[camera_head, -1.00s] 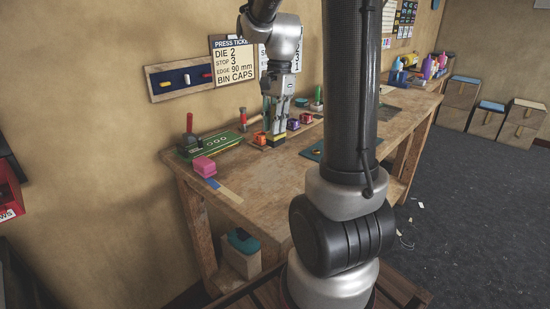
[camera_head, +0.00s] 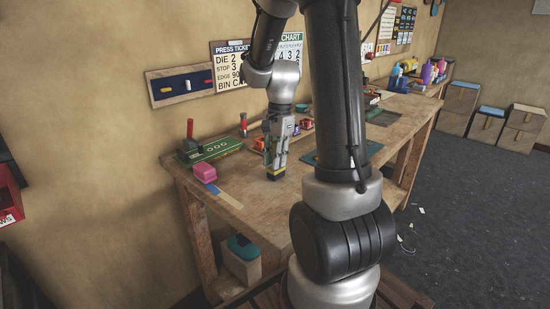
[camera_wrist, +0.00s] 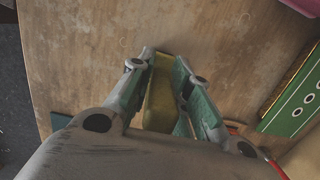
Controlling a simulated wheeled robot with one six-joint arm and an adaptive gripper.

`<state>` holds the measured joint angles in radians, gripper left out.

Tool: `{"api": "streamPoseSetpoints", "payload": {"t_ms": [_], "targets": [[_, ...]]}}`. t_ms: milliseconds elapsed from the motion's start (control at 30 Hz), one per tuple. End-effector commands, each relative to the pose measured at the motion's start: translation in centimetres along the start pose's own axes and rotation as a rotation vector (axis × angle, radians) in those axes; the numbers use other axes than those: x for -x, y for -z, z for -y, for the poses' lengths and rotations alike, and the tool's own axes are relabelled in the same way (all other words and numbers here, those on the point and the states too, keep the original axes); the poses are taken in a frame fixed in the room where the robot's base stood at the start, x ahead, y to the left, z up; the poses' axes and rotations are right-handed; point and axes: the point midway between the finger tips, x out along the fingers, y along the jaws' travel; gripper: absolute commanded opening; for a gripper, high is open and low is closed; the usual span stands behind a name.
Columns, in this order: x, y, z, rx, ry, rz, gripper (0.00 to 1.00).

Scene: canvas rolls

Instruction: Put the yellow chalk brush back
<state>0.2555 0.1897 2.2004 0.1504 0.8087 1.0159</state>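The yellow chalk brush is a slim yellow block (camera_wrist: 160,100) with a darker edge, between the finger pads in the wrist view. In the head view its dark and yellow end (camera_head: 274,174) shows at the fingertips. My gripper (camera_head: 276,165) points down over the front-middle of the workbench (camera_head: 237,197), with its fingers against the block's two sides. I cannot tell whether the block touches the bench top. A wooden rack with several small coloured items (camera_head: 304,124) stands behind the gripper, partly hidden by it.
A green plate with a red-handled lever (camera_head: 215,148) and a pink block (camera_head: 205,172) are on the left. A dark panel with coloured pegs (camera_head: 180,83) hangs on the wall. Bottles (camera_head: 428,73) stand at the far right. Bare bench lies in front of the gripper.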

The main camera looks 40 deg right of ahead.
Motion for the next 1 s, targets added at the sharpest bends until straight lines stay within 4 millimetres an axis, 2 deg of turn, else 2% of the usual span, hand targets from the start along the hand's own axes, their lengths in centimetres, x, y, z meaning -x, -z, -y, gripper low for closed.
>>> {"api": "streamPoseSetpoints", "payload": {"t_ms": [33,100,400,500,567,900,1000], "targets": [[0.0,0.0,0.0,0.000,0.000,0.000,0.28],[0.0,0.0,0.0,0.000,0.000,0.000,0.41],[0.1,0.0,0.0,0.000,0.000,0.000,0.41],[0.7,0.0,0.0,0.000,0.001,0.000,0.41],[1.5,0.0,0.1,0.000,0.003,-0.001,0.41],[9.0,0.0,0.1,0.000,0.004,-0.002,0.41],[10.6,0.0,0.1,-0.001,0.003,-0.002,0.41]]}}
